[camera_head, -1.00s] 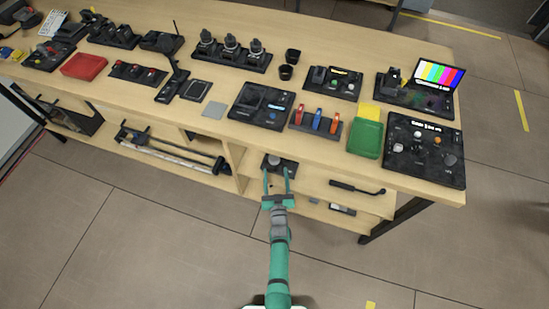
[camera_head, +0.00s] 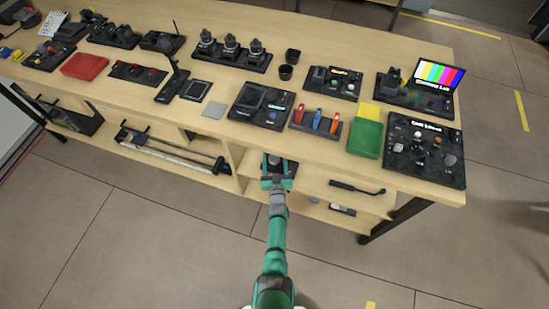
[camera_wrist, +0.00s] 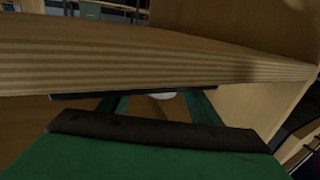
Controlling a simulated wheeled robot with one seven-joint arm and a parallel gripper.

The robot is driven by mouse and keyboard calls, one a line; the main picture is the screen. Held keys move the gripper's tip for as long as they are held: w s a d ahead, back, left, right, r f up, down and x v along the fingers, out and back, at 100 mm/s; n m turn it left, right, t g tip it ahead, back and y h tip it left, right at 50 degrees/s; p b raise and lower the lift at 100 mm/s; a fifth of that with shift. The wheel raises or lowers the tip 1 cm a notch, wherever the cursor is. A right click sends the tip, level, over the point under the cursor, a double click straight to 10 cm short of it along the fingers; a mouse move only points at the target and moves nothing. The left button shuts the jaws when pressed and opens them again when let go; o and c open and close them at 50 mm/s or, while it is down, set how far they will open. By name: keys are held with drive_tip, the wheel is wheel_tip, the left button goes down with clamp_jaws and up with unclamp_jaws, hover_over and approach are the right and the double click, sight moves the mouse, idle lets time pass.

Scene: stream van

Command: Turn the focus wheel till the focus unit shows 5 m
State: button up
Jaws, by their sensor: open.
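A small dark unit (camera_head: 283,161) with a grey round knob (camera_head: 274,160) stands on the shelf under the table's front edge; I take it for the focus unit and its wheel, but no label is readable. My gripper (camera_head: 277,168) is open, its green fingers reaching under the tabletop to either side of the knob. Contact cannot be made out. In the wrist view, a pale rounded part (camera_wrist: 162,96) shows between the two fingers, mostly hidden by the gripper's dark front edge and the tabletop. No distance reading is visible in either view.
The table's wooden edge (camera_wrist: 160,62) runs close above my gripper. A black handled tool (camera_head: 357,188) lies on the shelf. On the tabletop are a dark panel (camera_head: 262,105), a green tray (camera_head: 365,139) and a knob panel (camera_head: 425,150).

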drive_tip(key=c, duration=1)
drive_tip(key=shift+c, duration=0.2)
drive_tip(key=shift+a+m+h, duration=0.1)
drive_tip(key=shift+m+h, duration=0.5)
drive_tip(key=shift+h, duration=0.3)
drive_tip(key=shift+m+g+h, duration=0.3)
drive_tip(key=shift+m+h, duration=1.2)
drive_tip(key=shift+h, duration=0.7)
drive_tip(key=shift+m+g+h, duration=0.8)
drive_tip(key=shift+m+h, duration=0.3)
drive_tip(key=shift+h, duration=0.9)
drive_tip(key=shift+s+m+g+h, duration=0.15)
drive_tip(key=shift+m+g+h, duration=0.35)
drive_tip(key=shift+m+h, duration=0.2)
